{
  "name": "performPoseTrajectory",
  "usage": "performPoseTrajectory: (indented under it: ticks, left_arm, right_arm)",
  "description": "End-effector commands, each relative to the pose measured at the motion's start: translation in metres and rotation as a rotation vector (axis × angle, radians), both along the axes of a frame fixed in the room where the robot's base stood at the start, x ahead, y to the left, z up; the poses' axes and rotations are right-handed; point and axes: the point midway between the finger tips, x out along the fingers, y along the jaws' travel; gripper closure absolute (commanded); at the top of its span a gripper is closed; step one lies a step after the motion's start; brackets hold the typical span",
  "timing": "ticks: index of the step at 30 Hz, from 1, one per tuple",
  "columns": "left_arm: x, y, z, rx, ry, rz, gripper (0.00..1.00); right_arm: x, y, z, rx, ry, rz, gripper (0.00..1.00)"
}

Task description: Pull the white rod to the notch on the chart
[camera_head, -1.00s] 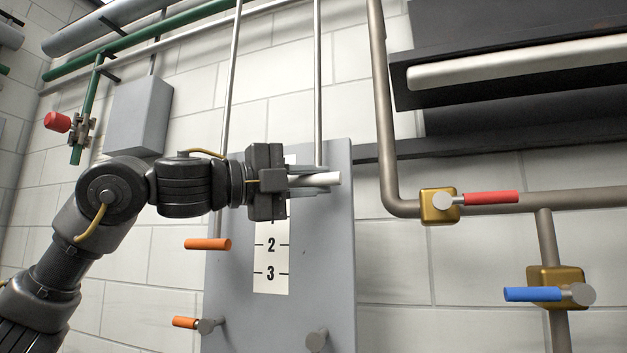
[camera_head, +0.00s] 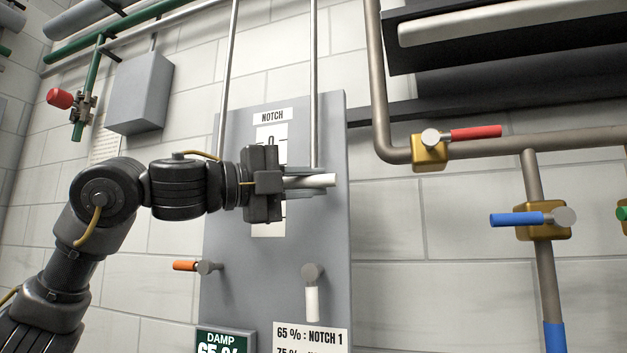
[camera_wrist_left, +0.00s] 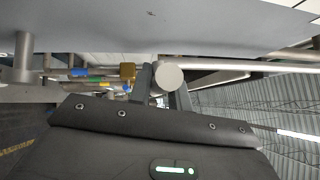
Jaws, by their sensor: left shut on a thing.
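My left gripper (camera_head: 308,182) reaches in from the left and is shut on the white rod (camera_head: 322,181), a horizontal handle at the foot of a thin vertical pipe. The rod's round end (camera_wrist_left: 169,76) shows between the fingers in the left wrist view. The notch chart (camera_head: 271,130) is a white strip on a grey panel (camera_head: 325,225), under a "NOTCH" label (camera_head: 272,116). My gripper covers the chart's middle and its numbers; the strip's lower end shows just below. A sign (camera_head: 310,336) reads "65 %: NOTCH 1"; its lower line is cut off. My right gripper is out of view.
A green "DAMP 65 %" display (camera_head: 224,341) is below. An orange handle (camera_head: 186,265) and a hanging white handle (camera_head: 312,303) are on the lower panel. Red (camera_head: 476,132) and blue (camera_head: 517,219) valve handles are on pipes at right.

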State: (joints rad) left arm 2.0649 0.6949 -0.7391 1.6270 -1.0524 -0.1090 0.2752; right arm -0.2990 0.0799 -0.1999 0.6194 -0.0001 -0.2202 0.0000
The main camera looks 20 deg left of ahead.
Motion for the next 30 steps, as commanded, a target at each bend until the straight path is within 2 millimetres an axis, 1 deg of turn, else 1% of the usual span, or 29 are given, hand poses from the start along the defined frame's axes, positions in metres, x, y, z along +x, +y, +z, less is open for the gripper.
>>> performPoseTrajectory:
  ticks: [8,9,13,23,26,30]
  left_arm:
    - [0.000,0.000,0.001,0.001,-0.001,0.001,1.00]
    - [0.000,0.000,0.001,0.001,-0.001,0.001,0.77]
    - [0.000,0.000,0.001,-0.001,-0.001,0.000,0.60]
    - [-0.002,0.002,0.000,-0.001,-0.001,0.000,0.59]
    - [-0.010,0.009,-0.003,-0.002,-0.004,0.001,0.59]
    - [-0.028,0.028,-0.008,-0.003,-0.004,0.002,0.59]
  right_arm:
    - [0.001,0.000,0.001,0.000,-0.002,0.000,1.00]
    - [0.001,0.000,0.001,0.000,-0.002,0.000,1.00]
    - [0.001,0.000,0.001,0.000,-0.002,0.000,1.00]
    - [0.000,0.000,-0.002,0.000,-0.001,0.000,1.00]
    - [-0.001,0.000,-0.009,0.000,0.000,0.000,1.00]
    - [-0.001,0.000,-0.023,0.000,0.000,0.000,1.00]
